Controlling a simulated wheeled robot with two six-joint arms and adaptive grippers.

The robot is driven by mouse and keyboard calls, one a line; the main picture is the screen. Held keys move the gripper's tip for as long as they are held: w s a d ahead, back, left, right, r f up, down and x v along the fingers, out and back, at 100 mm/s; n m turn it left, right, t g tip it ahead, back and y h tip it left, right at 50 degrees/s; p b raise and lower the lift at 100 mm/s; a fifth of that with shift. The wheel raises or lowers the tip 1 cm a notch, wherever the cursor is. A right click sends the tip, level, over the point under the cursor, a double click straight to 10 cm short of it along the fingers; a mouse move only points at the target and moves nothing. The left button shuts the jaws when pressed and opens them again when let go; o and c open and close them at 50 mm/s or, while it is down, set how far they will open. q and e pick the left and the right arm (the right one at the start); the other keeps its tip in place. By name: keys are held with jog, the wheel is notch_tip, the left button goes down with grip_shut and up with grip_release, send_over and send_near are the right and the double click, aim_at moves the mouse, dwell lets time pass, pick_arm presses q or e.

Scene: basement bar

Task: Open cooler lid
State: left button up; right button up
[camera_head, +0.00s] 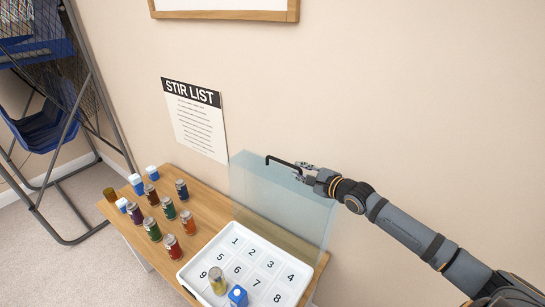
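The cooler is a white tray (189,275) with numbered places, standing at the right end of a wooden table. Its see-through bluish lid (275,205) stands upright along the wall side of the tray, so the lid is open. A black handle (281,161) sits at the lid's top edge. My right gripper (302,171) is at the right end of this handle, close to or touching it. Its fingers are too small to tell whether they are shut on the handle. My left gripper is not in view.
A wall with a "STIR LIST" sheet (196,118) is behind. A metal-framed rack (75,110) stands left.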

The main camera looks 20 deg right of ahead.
aim_at(287, 164)
jog(key=shift+s, duration=0.15)
jog(key=shift+s+d+r+b, duration=0.15)
jog(key=shift+d+b, duration=0.05)
jog(key=shift+b, duration=0.45)
jog(key=shift+w+a+b, duration=0.25)
jog(key=shift+w+b, duration=0.2)
jog(key=shift+w, duration=0.05)
jog(key=x, duration=0.4)
jog(key=shift+w, duration=0.1)
jog(key=x, duration=0.4)
jog(key=shift+p, duration=0.4)
jog(key=shift+w, duration=0.2)
jog(key=c, duration=0.4)
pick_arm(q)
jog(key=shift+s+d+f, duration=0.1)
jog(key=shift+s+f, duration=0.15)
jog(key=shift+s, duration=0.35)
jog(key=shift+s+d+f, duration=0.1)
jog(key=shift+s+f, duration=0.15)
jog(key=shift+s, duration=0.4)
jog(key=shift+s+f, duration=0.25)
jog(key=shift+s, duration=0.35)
pick_arm(e)
grip_shut()
